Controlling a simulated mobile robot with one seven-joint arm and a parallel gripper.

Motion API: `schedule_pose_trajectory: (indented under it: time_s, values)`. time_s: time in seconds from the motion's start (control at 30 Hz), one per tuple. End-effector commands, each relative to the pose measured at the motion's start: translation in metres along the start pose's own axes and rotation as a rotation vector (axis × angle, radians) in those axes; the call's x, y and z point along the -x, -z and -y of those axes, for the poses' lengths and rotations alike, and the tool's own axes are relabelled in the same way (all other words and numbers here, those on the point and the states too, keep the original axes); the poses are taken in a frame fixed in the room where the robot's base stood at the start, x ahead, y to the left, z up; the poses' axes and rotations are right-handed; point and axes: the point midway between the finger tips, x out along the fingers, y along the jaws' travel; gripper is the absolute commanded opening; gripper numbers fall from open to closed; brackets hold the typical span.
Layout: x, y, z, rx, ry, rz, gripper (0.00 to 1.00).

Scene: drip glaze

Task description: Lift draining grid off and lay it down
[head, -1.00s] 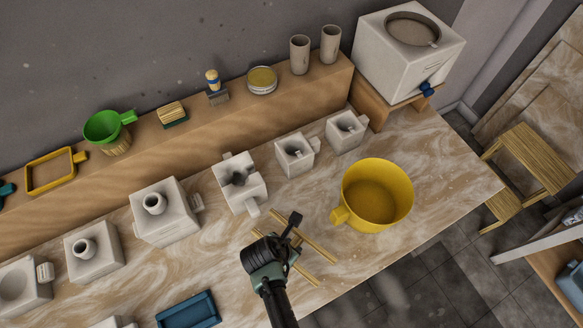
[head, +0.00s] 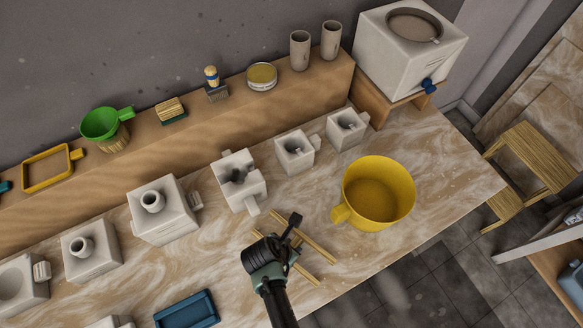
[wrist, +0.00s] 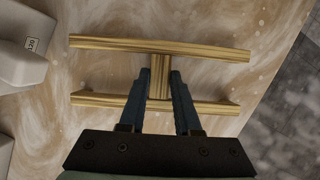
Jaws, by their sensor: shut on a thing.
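The draining grid is two slim wooden bars joined by a short crosspiece. It shows in the wrist view (wrist: 205,48) and in the head view (head: 318,249). It is at or close above the marbled worktop, left of and in front of the yellow bucket (head: 376,190). My gripper (wrist: 160,78) is shut on the crosspiece, one finger on each side. In the head view my gripper (head: 290,240) hides part of the grid. I cannot tell whether the bars touch the worktop. No grid lies across the bucket's open top.
White plaster moulds stand in a row behind the grid, the nearest a notched mould (head: 239,180). A blue tray (head: 187,311) lies at the front left. The marbled worktop (head: 440,165) is clear right of the bucket. Its front edge is close to the grid.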

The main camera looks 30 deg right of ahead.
Motion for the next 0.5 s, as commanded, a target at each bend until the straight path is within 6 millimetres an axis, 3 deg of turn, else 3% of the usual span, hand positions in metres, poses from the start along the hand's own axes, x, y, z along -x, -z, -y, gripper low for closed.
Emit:
schedule_pose_trajectory:
  time_s: [0.2, 0.23, 0.4, 0.5]
  values:
    - [-0.0001, -0.0002, -0.0002, 0.0, 0.0, 0.0, 0.0]
    - [-0.0001, -0.0002, -0.0002, 0.0, 0.0, 0.0, 0.35]
    - [-0.0001, -0.0001, -0.0001, 0.0, 0.0, 0.0, 0.66]
    - [-0.0001, 0.0, 0.0, 0.0, 0.0, 0.0, 0.67]
